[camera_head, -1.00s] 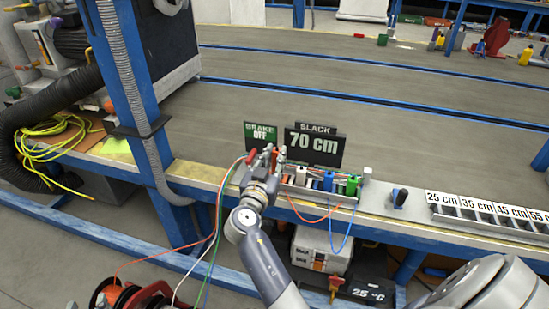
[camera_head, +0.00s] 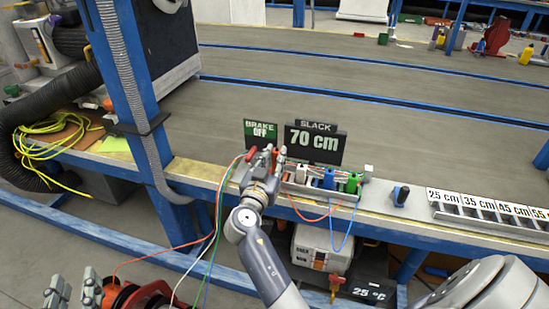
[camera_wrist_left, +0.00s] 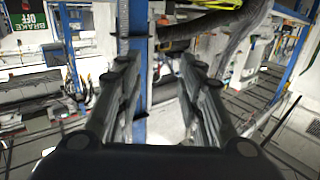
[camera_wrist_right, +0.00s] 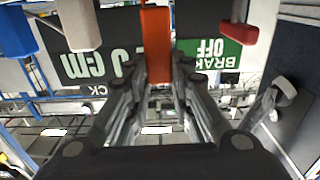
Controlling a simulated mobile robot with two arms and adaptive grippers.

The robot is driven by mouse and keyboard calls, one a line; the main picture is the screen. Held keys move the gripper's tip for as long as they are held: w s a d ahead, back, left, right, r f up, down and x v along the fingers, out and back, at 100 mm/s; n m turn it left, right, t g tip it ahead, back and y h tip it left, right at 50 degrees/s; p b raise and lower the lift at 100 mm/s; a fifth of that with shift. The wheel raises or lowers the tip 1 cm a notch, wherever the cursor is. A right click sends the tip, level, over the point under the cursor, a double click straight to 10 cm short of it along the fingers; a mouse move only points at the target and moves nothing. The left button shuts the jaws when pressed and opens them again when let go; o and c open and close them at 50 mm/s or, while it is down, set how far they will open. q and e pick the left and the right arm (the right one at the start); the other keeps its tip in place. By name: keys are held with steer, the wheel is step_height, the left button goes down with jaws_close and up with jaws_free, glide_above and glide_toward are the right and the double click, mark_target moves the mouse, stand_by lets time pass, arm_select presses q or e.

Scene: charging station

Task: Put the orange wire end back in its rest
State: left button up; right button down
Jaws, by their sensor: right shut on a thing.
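My right gripper (camera_head: 264,158) is at the left end of the wire rack (camera_head: 318,194) on the bench edge. It is shut on the orange wire end (camera_wrist_right: 156,45), which stands between its fingers in the right wrist view. The fingers partly hide the orange end and its rest, so I cannot tell whether it is seated. White (camera_head: 301,174), blue (camera_head: 328,179) and green (camera_head: 353,183) ends stand in the rack to the right. A red end (camera_wrist_right: 237,33) is beside the orange one. My left gripper (camera_head: 72,284) is open and empty, low at the left.
The "BRAKE OFF" sign (camera_head: 261,132) and the "SLACK 70 cm" sign (camera_head: 314,144) stand just behind the rack. Wires run from the reel (camera_head: 140,298) up to the rack area. A blue post (camera_head: 128,70) rises at left. A dark-handled tool (camera_head: 400,196) is to the right.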

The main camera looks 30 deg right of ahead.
stand_by(0.4)
arm_select(q)
steer(key=r, duration=0.1)
steer(key=r+t, duration=0.1)
steer(key=r, duration=0.1)
steer(key=shift+w+d+t+h+b, duration=0.1)
steer(key=shift+d+t+h+b, duration=0.1)
steer(key=shift+t+h+b, duration=0.1)
stand_by(0.3)
steer(key=shift+r, duration=0.35)
stand_by(0.7)
steer(key=shift+s+d+r+t+h+b, duration=0.15)
steer(key=shift+r+t, duration=0.25)
steer(key=shift+r, duration=0.2)
steer(key=shift+s+r+t+h+b, duration=0.1)
steer(key=shift+r+t+h+b, duration=0.1)
steer(key=shift+r+t, duration=0.35)
steer(key=shift+s+d+r+t+h+b, duration=0.15)
steer(key=shift+r+t, duration=0.1)
steer(key=shift+r, duration=0.45)
steer(key=shift+s+a, duration=0.1)
steer(key=r+t, duration=0.1)
steer(key=s+r, duration=0.1)
steer(key=shift+r+t+h+b, duration=0.3)
steer(key=shift+r+t, duration=0.05)
steer(key=shift+t, duration=0.05)
